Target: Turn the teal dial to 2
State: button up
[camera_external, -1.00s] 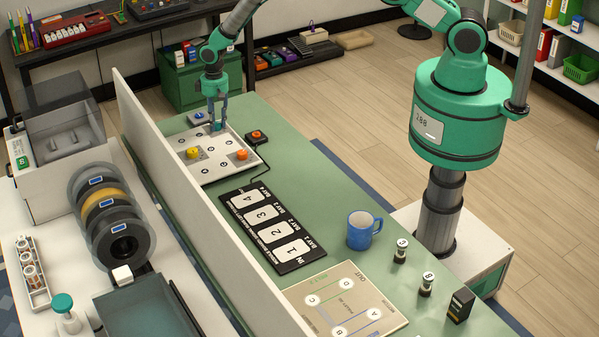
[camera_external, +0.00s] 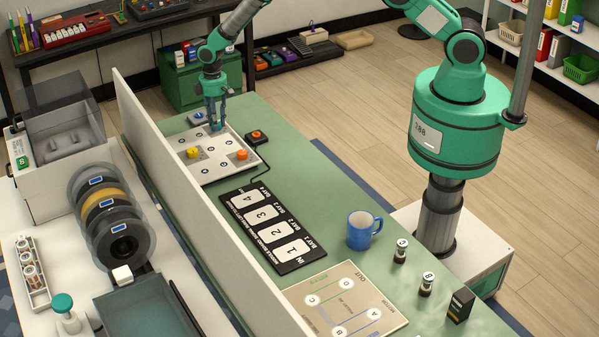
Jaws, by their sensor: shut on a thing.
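The dial panel (camera_external: 213,168) is a pale plate lying on the green bench top. It bears a yellow dial (camera_external: 192,153) at its left and an orange dial (camera_external: 241,154) at its right. My gripper (camera_external: 216,127) points down at the panel's far edge, shut on the teal dial, which is mostly hidden between and behind the fingers. The panel's number marks are too small to read, so the dial's setting cannot be told.
A red-orange button box (camera_external: 256,137) stands right of the panel. A black numbered tray board (camera_external: 268,228) lies in front, then a blue mug (camera_external: 362,230). A white upright partition (camera_external: 180,187) runs along the bench's left side. The bench right of the panel is mostly clear.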

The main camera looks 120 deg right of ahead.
jog(key=n+b, duration=0.1)
jog(key=n, duration=0.1)
jog(key=shift+w+n, duration=0.15)
jog(key=shift+n, duration=0.25)
jog(key=shift+r+n+b, duration=0.1)
jog(key=shift+n+b, duration=0.7)
jog(key=shift+n, duration=1.1)
jog(key=o, duration=1.1)
jog(key=shift+o, duration=0.2)
notch_tip(320, 180, up, 12)
jog(key=shift+d, duration=0.35)
